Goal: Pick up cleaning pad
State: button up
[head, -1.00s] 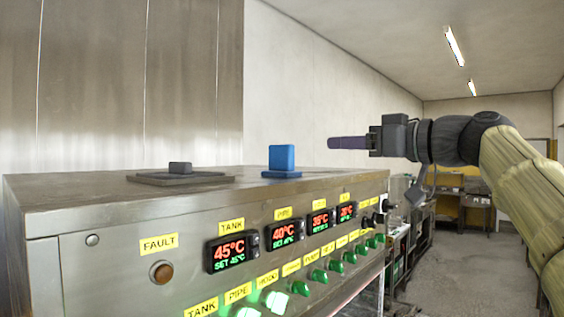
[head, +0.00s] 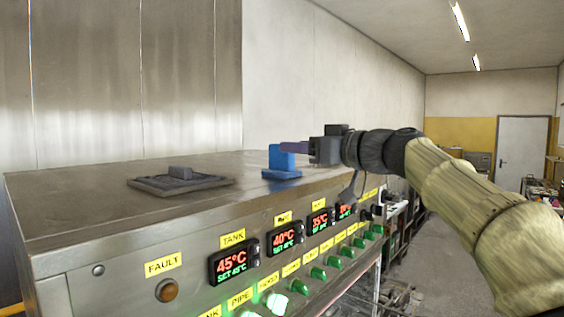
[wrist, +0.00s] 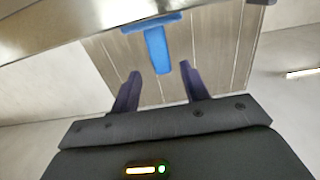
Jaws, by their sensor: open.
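The cleaning pad appears to be the blue piece (head: 283,164), a flat base with an upright block, standing on top of the steel machine near its front edge. It also shows in the wrist view (wrist: 157,48), with its upright part between and just beyond the two purple fingertips. My gripper (head: 292,148) is open and level with the upper part of the blue piece in the head view. The fingers overlap its top there, and I cannot tell whether they touch it. In the wrist view my gripper (wrist: 160,80) is empty.
A dark grey mesh-like plate (head: 180,183) with a small block on it lies left of the blue piece. The steel machine top (head: 90,205) is otherwise clear. Its front panel (head: 130,290) carries displays, labels and green knobs. A wall rises behind.

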aim_at(271, 148)
jog(key=shift+w+a+r+p, duration=0.1)
jog(key=shift+a+p, duration=0.3)
jog(key=shift+p, duration=0.25)
jog(key=p+x, duration=0.3)
jog(key=shift+w+a, duration=0.1)
jog(key=shift+a, duration=0.2)
jog(key=shift+w+a+f, duration=0.3)
jog(key=shift+a+f, duration=0.05)
jog(key=shift+f, duration=0.05)
jog(key=shift+d, duration=0.1)
grip_shut()
